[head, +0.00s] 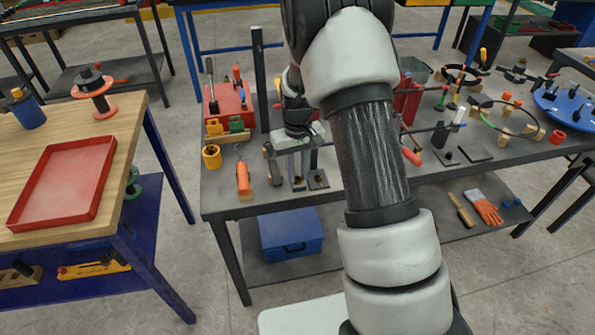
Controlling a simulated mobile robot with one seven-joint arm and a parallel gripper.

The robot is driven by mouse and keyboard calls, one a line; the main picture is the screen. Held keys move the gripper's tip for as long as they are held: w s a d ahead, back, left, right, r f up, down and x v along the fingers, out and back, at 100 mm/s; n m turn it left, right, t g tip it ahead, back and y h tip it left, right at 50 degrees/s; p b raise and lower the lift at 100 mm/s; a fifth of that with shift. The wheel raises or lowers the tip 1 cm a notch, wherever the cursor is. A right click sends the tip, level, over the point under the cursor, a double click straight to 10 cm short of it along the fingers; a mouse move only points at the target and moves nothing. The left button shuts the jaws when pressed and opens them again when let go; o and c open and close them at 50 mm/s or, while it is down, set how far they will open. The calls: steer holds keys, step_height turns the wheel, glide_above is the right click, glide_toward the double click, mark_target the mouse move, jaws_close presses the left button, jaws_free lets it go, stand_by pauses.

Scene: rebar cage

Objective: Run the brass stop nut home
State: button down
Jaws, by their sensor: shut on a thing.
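My gripper (297,165) is low over the left part of the grey workbench (225,200), with its pale fingers pointing down. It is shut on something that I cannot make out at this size. A dark bar (422,129) runs level over the bench to the right of my arm; my arm hides the stretch nearer the gripper. I cannot pick out the brass stop nut in this view. Small dark plates (318,180) lie on the bench beside the fingers.
A red box (228,101) and a dark upright post (260,80) are behind. Hoops and a blue disc (568,104) crowd the right. A wooden table (130,135) with a red tray (35,228) is at left.

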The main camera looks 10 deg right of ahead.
steer(key=m+p, duration=0.1)
steer(key=m, duration=0.6)
steer(key=m+p, duration=0.1)
steer(key=m, duration=0.5)
steer(key=shift+r+m+p, duration=0.1)
steer(key=shift+m+p, duration=0.2)
steer(key=m+p, duration=0.2)
steer(key=m, duration=0.3)
steer(key=shift+m, duration=0.3)
steer(key=m+p, duration=0.2)
steer(key=m, duration=0.3)
steer(key=shift+m, duration=0.4)
steer(key=c, duration=1.5)
jaws_free()
steer(key=shift+c, duration=0.2)
